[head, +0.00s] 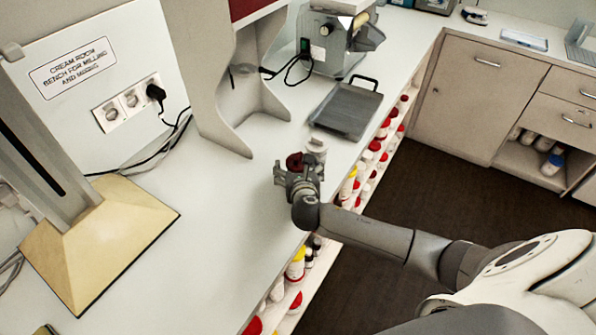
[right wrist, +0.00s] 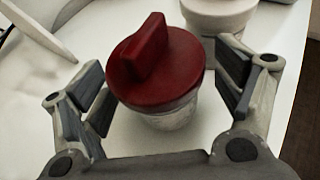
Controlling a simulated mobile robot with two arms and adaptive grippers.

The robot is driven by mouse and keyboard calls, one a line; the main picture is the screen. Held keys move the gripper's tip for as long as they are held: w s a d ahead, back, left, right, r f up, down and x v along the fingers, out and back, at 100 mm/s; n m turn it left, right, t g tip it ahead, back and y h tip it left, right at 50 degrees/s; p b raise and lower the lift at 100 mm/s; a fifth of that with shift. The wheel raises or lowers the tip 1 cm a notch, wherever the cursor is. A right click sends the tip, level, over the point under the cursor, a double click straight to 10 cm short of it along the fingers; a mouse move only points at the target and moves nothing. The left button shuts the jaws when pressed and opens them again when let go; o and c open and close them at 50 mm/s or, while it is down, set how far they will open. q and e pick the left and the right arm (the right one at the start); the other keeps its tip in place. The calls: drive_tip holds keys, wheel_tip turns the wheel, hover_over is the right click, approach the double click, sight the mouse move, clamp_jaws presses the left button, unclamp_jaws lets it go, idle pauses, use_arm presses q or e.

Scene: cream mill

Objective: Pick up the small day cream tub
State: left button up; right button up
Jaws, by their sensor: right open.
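A small tub with a dark red lid (right wrist: 158,60) and a pale body (right wrist: 170,117) stands upright on the bench in the right wrist view. A raised grip bar crosses its lid. Its red lid also shows in the head view (head: 294,161). My right gripper (head: 296,173) is open, with one finger on each side of this tub; the right wrist view (right wrist: 166,98) shows gaps between fingers and tub. A white tub (right wrist: 218,17) stands just behind it, also in the head view (head: 316,149). No readable label shows which is day cream. My left gripper is out of view.
A grey tray (head: 346,109) lies behind the tubs, before a grey machine (head: 340,40). A grey stand (head: 215,85) rises to the left.

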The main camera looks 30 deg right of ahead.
drive_tip(key=c, duration=1.2)
drive_tip(key=shift+o, duration=0.2)
drive_tip(key=shift+r, duration=0.1)
